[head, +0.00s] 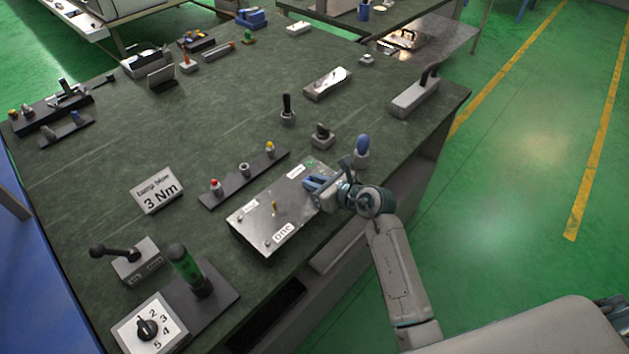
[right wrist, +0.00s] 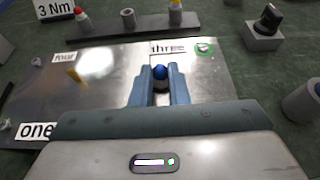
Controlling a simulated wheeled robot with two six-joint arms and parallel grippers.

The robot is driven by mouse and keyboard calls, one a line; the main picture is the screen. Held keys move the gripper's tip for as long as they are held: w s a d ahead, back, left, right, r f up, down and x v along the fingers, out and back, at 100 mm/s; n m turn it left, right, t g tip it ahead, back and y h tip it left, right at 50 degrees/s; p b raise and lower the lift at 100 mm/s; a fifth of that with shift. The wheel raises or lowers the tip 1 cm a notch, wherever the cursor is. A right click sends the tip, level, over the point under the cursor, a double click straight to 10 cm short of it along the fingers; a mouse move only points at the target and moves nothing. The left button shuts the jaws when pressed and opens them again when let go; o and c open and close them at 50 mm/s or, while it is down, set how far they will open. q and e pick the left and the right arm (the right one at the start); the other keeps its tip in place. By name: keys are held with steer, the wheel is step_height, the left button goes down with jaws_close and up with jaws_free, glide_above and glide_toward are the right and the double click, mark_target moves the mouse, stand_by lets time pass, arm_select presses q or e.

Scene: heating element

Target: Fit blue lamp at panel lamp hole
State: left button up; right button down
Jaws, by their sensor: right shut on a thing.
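The metal panel (head: 250,225) lies on the dark green table and has number labels; its plate also shows in the right wrist view (right wrist: 105,105). My right gripper (head: 313,184) is over the panel's right part. In the right wrist view its fingers are shut on the blue lamp (right wrist: 160,72), just in front of the "three" label (right wrist: 174,49). The gripper hides the lamp in the head view. I cannot tell whether the lamp touches the panel. My left gripper is not in view.
A dark strip (head: 232,185) with a red and a yellow lamp lies behind the panel. A "Lamp blow 3 Nm" sign (head: 157,190) stands left. A blue-topped knob (head: 362,145) and a dark-topped switch (head: 322,135) stand close behind my right gripper.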

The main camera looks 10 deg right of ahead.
steer(key=c, duration=1.3)
jaws_free()
steer(key=shift+f, duration=0.1)
steer(key=b+v, duration=0.2)
steer(key=v, duration=0.9)
steer(key=shift+w+b, duration=0.1)
steer(key=shift+b, duration=0.2)
